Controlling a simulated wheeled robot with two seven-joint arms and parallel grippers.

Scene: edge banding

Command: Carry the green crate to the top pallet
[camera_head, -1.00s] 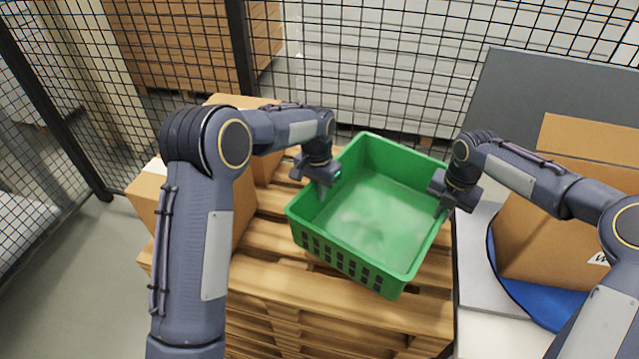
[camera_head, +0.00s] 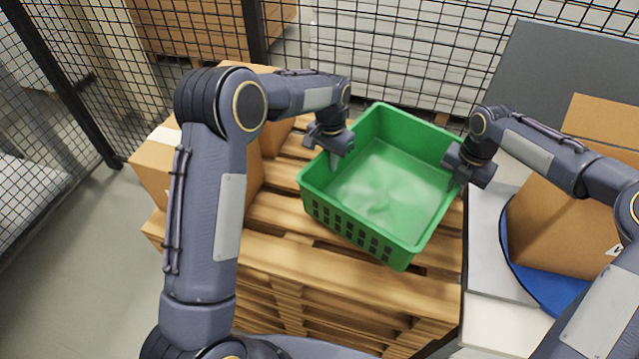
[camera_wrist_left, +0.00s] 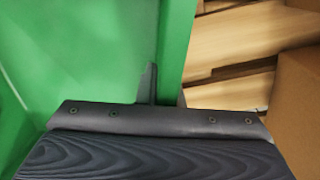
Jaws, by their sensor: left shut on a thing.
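The empty green crate (camera_head: 375,228) is on or just above the top wooden pallet (camera_head: 285,236); I cannot tell whether it touches the slats. My left gripper (camera_head: 334,160) is shut on the crate's left wall. In the left wrist view this left gripper (camera_wrist_left: 167,92) has one finger on each side of the green wall (camera_wrist_left: 178,50). My right gripper (camera_head: 457,182) is at the crate's right wall, pointing down over the rim. Its fingers are mostly hidden, so I cannot tell whether it is shut.
Cardboard boxes (camera_head: 152,170) stand on the pallet to the left of the crate. Another cardboard box (camera_head: 560,235) sits on a blue round surface (camera_head: 520,278) at the right. Black mesh fencing (camera_head: 400,60) runs behind. Bare slats lie in front of the crate.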

